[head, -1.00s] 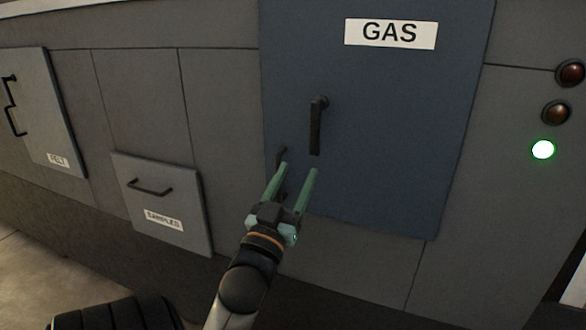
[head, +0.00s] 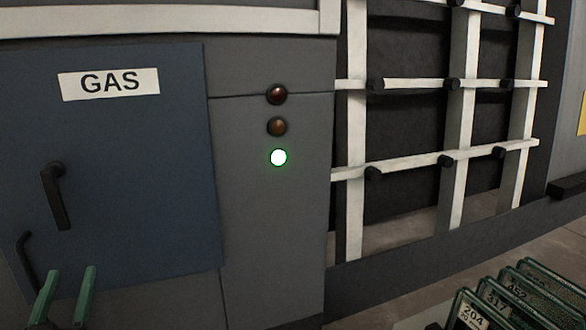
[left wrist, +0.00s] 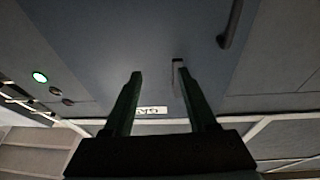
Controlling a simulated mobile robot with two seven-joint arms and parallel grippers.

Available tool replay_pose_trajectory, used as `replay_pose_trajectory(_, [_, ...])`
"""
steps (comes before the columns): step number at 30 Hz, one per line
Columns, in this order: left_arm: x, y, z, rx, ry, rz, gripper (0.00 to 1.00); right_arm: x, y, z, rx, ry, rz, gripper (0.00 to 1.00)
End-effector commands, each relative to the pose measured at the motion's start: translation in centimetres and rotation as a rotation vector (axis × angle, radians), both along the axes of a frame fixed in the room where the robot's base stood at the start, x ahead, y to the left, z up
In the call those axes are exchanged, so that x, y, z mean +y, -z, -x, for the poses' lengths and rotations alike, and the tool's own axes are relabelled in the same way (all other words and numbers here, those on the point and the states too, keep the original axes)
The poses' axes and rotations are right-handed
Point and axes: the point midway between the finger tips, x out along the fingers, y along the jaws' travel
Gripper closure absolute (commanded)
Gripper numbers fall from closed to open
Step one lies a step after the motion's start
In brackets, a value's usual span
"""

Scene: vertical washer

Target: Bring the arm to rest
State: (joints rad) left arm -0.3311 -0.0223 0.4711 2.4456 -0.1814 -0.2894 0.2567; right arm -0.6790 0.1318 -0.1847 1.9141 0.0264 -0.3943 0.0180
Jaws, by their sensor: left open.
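My left gripper (head: 66,296) shows at the bottom left of the head view, its two green fingers apart and nothing between them. In the left wrist view the same gripper (left wrist: 157,74) is open and empty in front of the blue GAS door. The GAS door (head: 140,190) is closed, with a black lever handle (head: 56,196) hanging down and a second dark handle (head: 28,262) lower left. The left fingertips are just below and right of that lower handle; touching or apart is not clear. My right gripper is not in view.
Right of the door are a red lamp (head: 276,94), an amber lamp (head: 277,126) and a lit green lamp (head: 278,157). A white lattice rack (head: 463,120) stands further right. Several numbered green-edged plates (head: 490,312) stand at the bottom right. Floor shows between.

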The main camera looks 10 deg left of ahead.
Motion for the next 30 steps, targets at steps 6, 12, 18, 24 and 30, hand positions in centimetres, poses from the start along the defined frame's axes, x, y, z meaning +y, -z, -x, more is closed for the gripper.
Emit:
replay_pose_trajectory(6, [-7.0,14.1,-3.4,0.339,0.212,0.096,0.43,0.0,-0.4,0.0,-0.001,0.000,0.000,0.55])
replay_pose_trajectory(12, [-15.1,27.0,-0.6,0.652,0.400,0.165,0.43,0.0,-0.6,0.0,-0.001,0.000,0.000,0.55])
replay_pose_trajectory(18, [-21.9,36.1,5.5,0.903,0.552,0.207,0.43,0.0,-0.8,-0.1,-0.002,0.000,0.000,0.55])
replay_pose_trajectory(24, [-24.9,39.7,9.4,1.018,0.625,0.224,0.43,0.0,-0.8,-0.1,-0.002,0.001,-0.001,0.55])
replay_pose_trajectory(30, [-25.2,40.0,9.8,1.027,0.632,0.225,0.43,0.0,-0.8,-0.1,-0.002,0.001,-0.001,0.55])
